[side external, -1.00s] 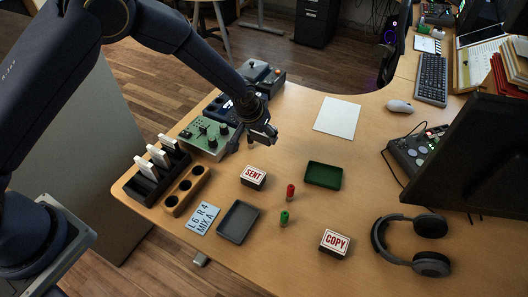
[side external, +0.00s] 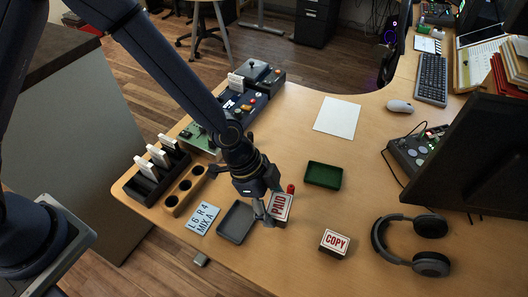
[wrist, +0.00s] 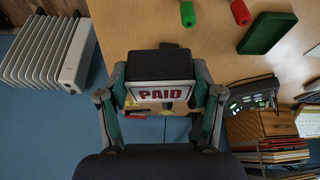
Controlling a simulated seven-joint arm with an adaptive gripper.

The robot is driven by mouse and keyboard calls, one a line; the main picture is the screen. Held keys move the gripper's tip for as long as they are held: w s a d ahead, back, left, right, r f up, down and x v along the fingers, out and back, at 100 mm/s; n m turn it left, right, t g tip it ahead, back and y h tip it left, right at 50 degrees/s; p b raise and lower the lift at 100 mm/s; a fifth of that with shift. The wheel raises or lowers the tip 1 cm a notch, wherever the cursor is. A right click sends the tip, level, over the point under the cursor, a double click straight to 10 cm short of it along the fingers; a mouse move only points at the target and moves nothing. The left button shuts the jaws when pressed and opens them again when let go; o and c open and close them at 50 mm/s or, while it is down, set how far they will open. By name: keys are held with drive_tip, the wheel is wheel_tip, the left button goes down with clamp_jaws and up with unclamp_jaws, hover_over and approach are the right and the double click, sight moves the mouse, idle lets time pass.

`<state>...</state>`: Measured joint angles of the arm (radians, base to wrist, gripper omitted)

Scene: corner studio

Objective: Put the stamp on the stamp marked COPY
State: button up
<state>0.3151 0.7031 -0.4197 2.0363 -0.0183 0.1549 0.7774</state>
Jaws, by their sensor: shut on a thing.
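My gripper (side external: 272,208) is shut on a dark stamp with a white PAID label (side external: 281,205), left of the COPY stamp. The wrist view shows the PAID stamp (wrist: 160,67) between both fingers (wrist: 160,82), its red-bordered label facing the camera. In the side view this stamp looks tilted, and whether it touches the table cannot be told. The COPY stamp (side external: 335,242) sits on the table between the held stamp and the headphones, with its label up. The SENT stamp does not show now; my arm and gripper cover where it stood.
A grey tray (side external: 224,234) lies left of my gripper, a green tray (side external: 323,185) behind it. A red cylinder (side external: 290,188) stands close behind the held stamp; a green cylinder (wrist: 187,14) shows in the wrist view. Headphones (side external: 430,262) lie right of COPY.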

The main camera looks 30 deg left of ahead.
drive_tip(key=s+d+r+m+g, duration=0.1)
drive_tip(key=s+d+r+m, duration=0.2)
drive_tip(key=s+d+r, duration=0.15)
approach(336, 242)
drive_tip(key=shift+s+d+f+n, duration=0.3)
drive_tip(key=shift+d+f, duration=0.4)
drive_tip(key=shift+d, duration=0.05)
drive_tip(key=shift+w+d+f, duration=0.25)
drive_tip(key=shift+f, duration=1.7)
drive_tip(key=o, duration=1.2)
drive_tip(key=shift+f, duration=0.1)
drive_tip(key=shift+c, duration=0.2)
